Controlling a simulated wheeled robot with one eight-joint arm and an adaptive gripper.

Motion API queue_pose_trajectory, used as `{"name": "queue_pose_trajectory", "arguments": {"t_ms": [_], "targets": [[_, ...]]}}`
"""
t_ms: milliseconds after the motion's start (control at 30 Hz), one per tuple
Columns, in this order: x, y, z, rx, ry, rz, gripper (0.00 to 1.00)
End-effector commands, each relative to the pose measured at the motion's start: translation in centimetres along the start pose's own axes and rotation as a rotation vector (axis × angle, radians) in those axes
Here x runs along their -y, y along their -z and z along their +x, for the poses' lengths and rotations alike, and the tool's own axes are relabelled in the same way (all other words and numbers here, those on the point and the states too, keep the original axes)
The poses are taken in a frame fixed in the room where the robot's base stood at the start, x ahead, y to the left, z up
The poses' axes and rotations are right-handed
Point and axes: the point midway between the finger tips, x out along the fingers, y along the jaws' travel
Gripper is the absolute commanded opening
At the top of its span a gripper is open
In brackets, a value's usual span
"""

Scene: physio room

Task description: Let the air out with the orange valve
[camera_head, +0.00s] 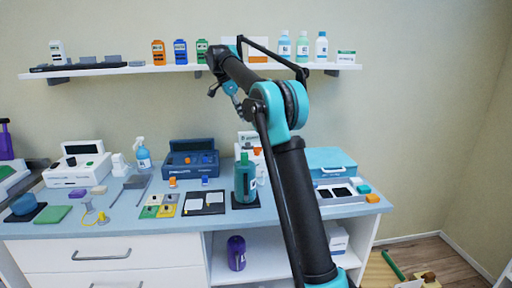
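I cannot pick out the orange valve with certainty. Small orange parts show on the counter (225,217): a knob-like piece (172,182) in front of the dark blue case (180,160), and a block (372,198) at the right end. A small yellow piece (102,217) lies with a thin tube at the left front. My arm rises in the middle, bent at the elbow, and hides part of the counter and shelf. The arm's far end is near the shelf, well above the counter. The gripper's fingers are too small and dark to tell open from shut.
A wall shelf (100,72) carries orange, blue and green devices and several bottles. A green bottle (245,180) stands upright mid-counter beside my arm. A white device (75,165), a spray bottle (143,155) and a teal case (330,160) stand towards the back.

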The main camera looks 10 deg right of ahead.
Motion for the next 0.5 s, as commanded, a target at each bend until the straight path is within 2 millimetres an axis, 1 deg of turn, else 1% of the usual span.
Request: {"name": "queue_pose_trajectory", "arguments": {"t_ms": [167,500], "targets": [[-0.1,0.1,2.6,0.0,0.0,0.001,0.29],[0.0,0.1,9.4,0.001,0.001,0.0,0.29]]}}
